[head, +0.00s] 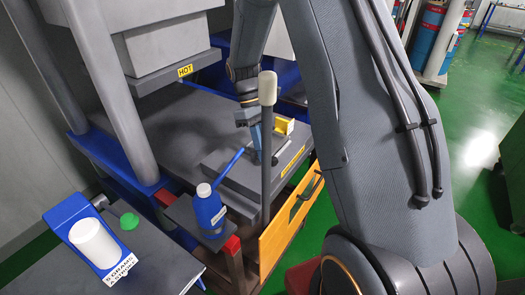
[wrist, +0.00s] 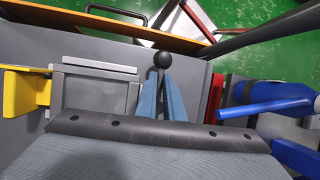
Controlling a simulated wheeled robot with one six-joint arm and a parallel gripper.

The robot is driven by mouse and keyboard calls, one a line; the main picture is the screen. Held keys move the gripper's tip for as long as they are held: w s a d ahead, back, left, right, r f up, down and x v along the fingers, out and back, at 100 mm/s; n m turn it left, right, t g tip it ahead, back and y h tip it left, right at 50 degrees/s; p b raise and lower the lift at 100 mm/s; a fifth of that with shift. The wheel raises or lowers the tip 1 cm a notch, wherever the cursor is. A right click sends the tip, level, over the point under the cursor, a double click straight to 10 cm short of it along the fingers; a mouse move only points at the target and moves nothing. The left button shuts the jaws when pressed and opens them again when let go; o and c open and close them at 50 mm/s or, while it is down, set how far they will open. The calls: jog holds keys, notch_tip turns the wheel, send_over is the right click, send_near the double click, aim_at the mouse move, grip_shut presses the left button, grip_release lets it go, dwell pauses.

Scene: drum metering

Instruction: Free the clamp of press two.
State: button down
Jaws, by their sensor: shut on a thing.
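My gripper (wrist: 163,75) is in the wrist view, its two blue fingers close together with their tips at a dark ball knob (wrist: 162,59). It is shut on this knob, which appears to be the clamp's handle; the stem is mostly hidden by the fingers. Beside it is a grey block with a raised frame (wrist: 98,68), and a yellow piece (wrist: 35,93) stands farther left. In the head view my gripper (head: 256,153) reaches down over the front of the press's grey bed (head: 170,125), near the yellow piece (head: 284,126). The knob is hidden there.
A blue bottle (head: 208,212) with a long blue spout stands on a small shelf left of my gripper. A grey post with a pale cap (head: 267,88) rises in front. An orange panel (head: 283,232) hangs below the bed edge. The hot upper block (head: 160,40) is overhead.

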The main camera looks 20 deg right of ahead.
jog(key=shift+w+r, duration=0.1)
jog(key=shift+w, duration=0.05)
jog(key=c, duration=1.9)
grip_release()
jog(key=shift+o, duration=0.2)
jog(key=b+v, duration=0.2)
jog(key=v, duration=0.5)
jog(key=shift+r+b, duration=0.3)
jog(key=shift+r, duration=0.05)
